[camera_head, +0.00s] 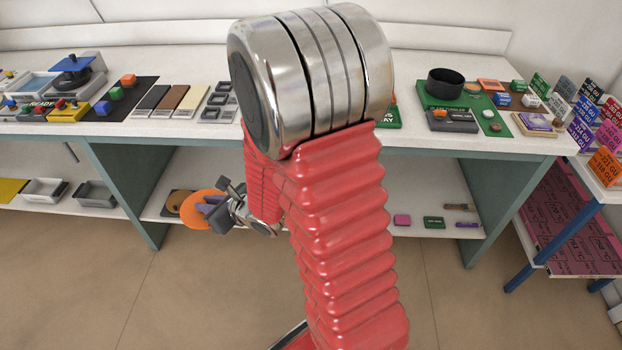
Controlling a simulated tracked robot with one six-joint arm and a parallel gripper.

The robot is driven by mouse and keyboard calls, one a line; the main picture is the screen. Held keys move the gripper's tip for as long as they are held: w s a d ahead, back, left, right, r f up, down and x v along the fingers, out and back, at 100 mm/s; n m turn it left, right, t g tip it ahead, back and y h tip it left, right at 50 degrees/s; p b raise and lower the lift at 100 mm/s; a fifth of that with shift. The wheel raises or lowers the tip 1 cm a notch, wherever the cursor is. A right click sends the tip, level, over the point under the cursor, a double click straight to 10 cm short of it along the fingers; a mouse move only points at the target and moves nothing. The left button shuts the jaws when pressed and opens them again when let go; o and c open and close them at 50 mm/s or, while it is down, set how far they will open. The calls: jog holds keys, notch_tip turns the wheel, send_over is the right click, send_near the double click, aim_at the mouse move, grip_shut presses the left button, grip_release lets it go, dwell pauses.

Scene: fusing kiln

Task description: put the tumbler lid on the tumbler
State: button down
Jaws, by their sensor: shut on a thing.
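The tumbler (445,80) looks like a black, open-topped round drum. It stands upright on a green board (425,100) on the right part of the bench. My gripper (213,206) is low on the left, in front of the lower shelf and far from the tumbler. It is shut on an orange disc (197,220) with a purple raised part, which appears to be the tumbler lid. The disc is seen tilted, and my gripper's dark fingers hide part of it. I cannot tell whether it touches the shelf.
Small blocks and a grey labelled box (452,122) are near the tumbler. Signs (603,140) crowd a side stand on the right. My red arm hides the bench middle.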

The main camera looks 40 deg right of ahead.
jog(key=d+f+m+h, duration=0.1)
jog(key=d+f, duration=0.4)
jog(key=d, duration=0.3)
jog(key=w+d+f+m+h, duration=0.1)
jog(key=d+f, duration=0.3)
jog(key=d, duration=0.4)
jog(key=d+f+m+h, duration=0.1)
jog(key=d+f+h, duration=0.1)
jog(key=d+f, duration=0.4)
jog(key=s+d+f+m+h, duration=0.1)
jog(key=s+d+f+m, duration=0.1)
jog(key=s+d+f, duration=0.5)
jog(key=s+d+f+m+h, duration=0.2)
jog(key=s+d+f, duration=0.4)
jog(key=d+f, duration=0.4)
jog(key=shift+s+d, duration=0.4)
jog(key=shift+d, duration=0.8)
